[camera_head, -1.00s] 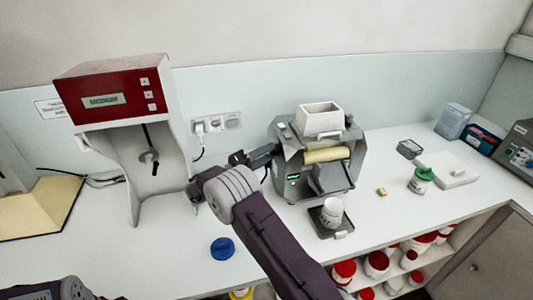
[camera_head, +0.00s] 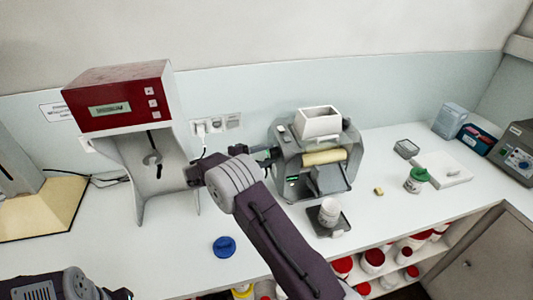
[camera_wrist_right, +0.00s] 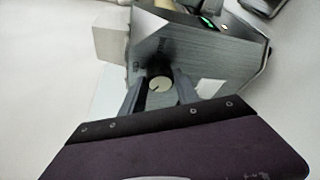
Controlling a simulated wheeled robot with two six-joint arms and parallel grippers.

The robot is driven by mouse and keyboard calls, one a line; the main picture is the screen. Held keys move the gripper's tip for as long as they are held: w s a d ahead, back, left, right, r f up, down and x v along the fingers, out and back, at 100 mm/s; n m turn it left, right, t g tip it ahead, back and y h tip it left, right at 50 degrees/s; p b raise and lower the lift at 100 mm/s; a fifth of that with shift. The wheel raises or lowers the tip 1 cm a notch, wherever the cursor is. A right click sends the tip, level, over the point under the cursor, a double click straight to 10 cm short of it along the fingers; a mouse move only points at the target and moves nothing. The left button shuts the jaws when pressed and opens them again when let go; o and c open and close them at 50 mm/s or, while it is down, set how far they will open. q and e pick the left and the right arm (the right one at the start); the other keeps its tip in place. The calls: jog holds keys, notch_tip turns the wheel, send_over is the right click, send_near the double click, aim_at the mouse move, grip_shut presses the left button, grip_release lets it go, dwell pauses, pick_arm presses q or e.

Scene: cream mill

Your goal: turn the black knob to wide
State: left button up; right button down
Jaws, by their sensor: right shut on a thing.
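The cream mill (camera_head: 340,183) stands on the white counter, with a white hopper on top and a pale roller inside. In the right wrist view the mill's grey side panel (camera_wrist_right: 205,62) fills the upper middle. The black knob (camera_wrist_right: 160,72) with its pale round face sits on that panel. My right gripper (camera_wrist_right: 160,88) is shut on the knob, one finger on each side. In the head view the right gripper (camera_head: 262,158) reaches the mill's left side, and the knob is hidden there. My left arm shows at the bottom left; its fingers are out of view.
A red-topped mixer (camera_head: 120,100) stands at the left. A blue lid (camera_head: 224,247) lies on the counter in front. A white jar (camera_head: 329,211) stands on a dark plate before the mill. A green-lidded jar (camera_head: 416,180) and white tray (camera_head: 452,170) are at right.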

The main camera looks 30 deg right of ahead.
dwell(0.3)
jog(key=c, duration=0.9)
grip_release()
jog(key=shift+a, duration=0.35)
jog(key=b+v, duration=0.2)
jog(key=v, duration=0.6)
jog(key=shift+a, duration=0.2)
